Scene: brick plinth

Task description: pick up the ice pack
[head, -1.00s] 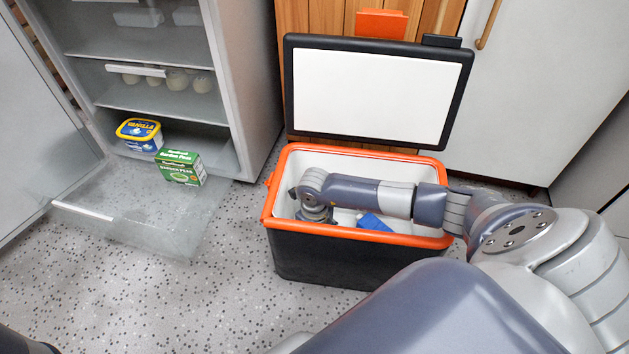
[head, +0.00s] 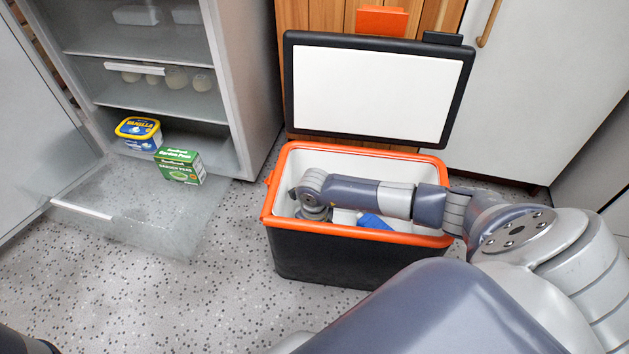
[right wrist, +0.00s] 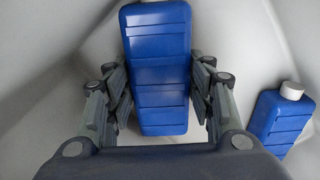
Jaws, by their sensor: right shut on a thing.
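A blue ice pack (right wrist: 158,66) with a ribbed face lies between the two fingers of my right gripper (right wrist: 158,88) in the right wrist view, and the gripper is shut on it. A second blue ice pack (right wrist: 279,122) with a white cap is to the right, apart from the gripper. Both are inside the cooler box (head: 350,268), which is black with an orange rim and a white inside. In the head view my right arm reaches down into the cooler and its fingers are hidden. A blue ice pack (head: 374,221) shows beside the arm; I cannot tell which. My left gripper is not in view.
The cooler's lid (head: 375,90) stands open behind it. To the left is an open fridge (head: 245,90), with a vanilla tub (head: 138,135) and a garden peas box (head: 180,167) low down. A clear drawer (head: 130,215) juts over the speckled floor.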

